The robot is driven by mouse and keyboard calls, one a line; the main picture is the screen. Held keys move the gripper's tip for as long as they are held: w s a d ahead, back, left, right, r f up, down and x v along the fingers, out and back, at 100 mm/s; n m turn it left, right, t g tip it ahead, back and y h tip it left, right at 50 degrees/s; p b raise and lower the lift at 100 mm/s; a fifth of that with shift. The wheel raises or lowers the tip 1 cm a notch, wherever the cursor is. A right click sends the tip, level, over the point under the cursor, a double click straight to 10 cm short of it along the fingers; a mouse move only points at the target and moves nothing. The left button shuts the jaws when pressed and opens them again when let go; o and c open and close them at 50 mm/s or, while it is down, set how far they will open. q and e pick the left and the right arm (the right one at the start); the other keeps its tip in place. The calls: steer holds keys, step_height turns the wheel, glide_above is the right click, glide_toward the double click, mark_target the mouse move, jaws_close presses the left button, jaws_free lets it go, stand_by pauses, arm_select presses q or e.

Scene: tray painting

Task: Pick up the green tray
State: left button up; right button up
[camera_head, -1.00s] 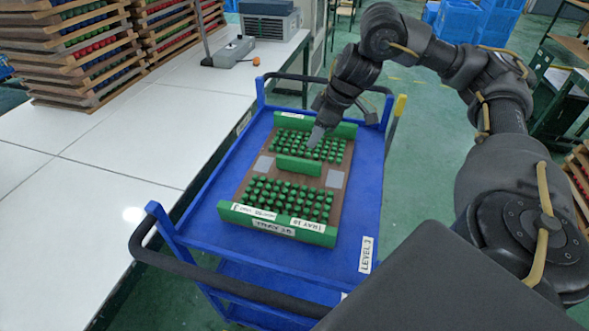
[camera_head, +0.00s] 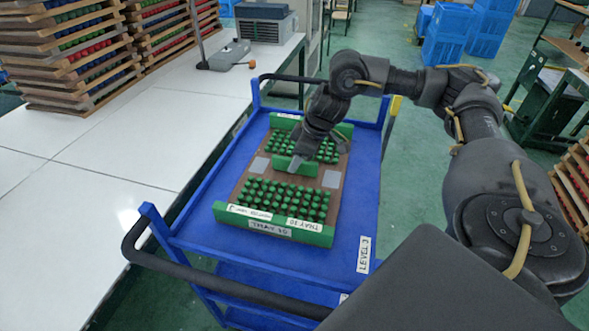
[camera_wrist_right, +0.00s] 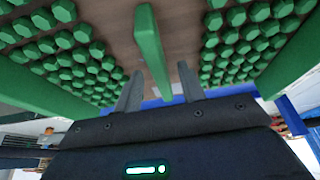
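The green tray (camera_head: 228,213) lies on the blue cart's top. It has a brown base, green end walls and rows of green pegs. A green central handle bar (camera_head: 279,162) stands between the two peg groups. My right gripper (camera_head: 296,167) is at the handle, pointing down and partly hiding it. In the right wrist view, the two fingers of my right gripper (camera_wrist_right: 160,82) are apart, with the handle bar (camera_wrist_right: 151,50) between them and gaps visible. My left gripper is not in view.
The blue cart (camera_head: 360,205) has a dark push handle in front. A long white table (camera_head: 100,140) stands on the left, with stacked peg trays (camera_head: 70,60) and a grey device (camera_head: 230,54). Blue crates (camera_head: 455,30) stand at the back right. Green floor is open on the right.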

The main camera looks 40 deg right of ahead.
steer(key=shift+f, duration=0.25)
steer(key=c, duration=0.9)
jaws_close()
steer(key=shift+w+r, duration=0.1)
steer(key=shift+r, duration=0.05)
